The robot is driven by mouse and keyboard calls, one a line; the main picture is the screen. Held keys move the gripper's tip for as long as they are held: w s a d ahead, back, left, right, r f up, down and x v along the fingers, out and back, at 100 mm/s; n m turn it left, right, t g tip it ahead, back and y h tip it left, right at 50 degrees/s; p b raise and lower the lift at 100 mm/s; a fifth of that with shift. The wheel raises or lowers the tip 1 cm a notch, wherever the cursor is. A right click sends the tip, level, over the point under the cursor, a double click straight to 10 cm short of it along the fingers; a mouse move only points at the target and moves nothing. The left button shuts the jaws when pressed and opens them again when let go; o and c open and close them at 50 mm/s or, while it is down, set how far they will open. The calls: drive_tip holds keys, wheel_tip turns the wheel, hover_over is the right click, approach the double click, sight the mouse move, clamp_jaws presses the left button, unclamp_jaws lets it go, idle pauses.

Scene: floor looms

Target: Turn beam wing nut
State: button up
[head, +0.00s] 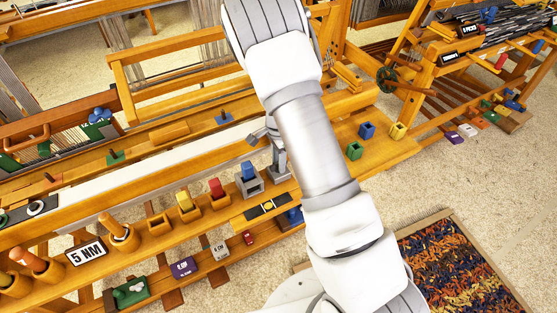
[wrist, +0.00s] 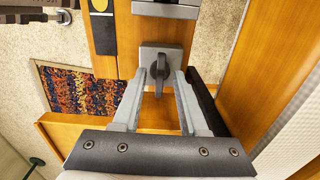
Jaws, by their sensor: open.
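The dark grey wing nut (wrist: 160,68) shows in the wrist view, on a square grey plate (wrist: 148,50) fixed to the orange wooden beam (wrist: 205,40). My gripper (wrist: 161,76) is open, with one finger to the left and one to the right of the wing nut. A gap shows between the nut and each finger; the wrist view does not make the depth clear. In the head view, my arm covers much of this area. Grey metal parts (head: 280,160) show at the arm's left edge, but I cannot tell the nut apart there.
A grey holder with a blue piece (head: 249,180) stands left of my arm. Red (head: 217,190) and yellow (head: 186,203) pieces stand along the same rail. Green (head: 354,151) and blue (head: 367,130) blocks sit right of my arm. A woven rug (head: 455,265) lies at lower right.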

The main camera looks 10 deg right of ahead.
wheel_tip(320, 180, up, 17)
drive_tip(key=p, duration=0.2)
drive_tip(key=shift+r, duration=0.2)
idle(0.4)
drive_tip(key=s+r+n+t+y, duration=0.25)
drive_tip(key=s+r+n, duration=0.45)
drive_tip(key=s+r, duration=0.65)
drive_tip(key=s+r+n+t+h, duration=0.1)
drive_tip(key=s+r+n, duration=0.2)
drive_tip(key=s, duration=0.3)
drive_tip(key=s+r+n+t+h+p, duration=0.1)
drive_tip(key=s+r+n+t, duration=0.1)
drive_tip(key=s+n, duration=0.3)
drive_tip(key=shift+s+r, duration=0.55)
drive_tip(key=shift+r, duration=0.05)
drive_tip(key=shift+h, duration=0.25)
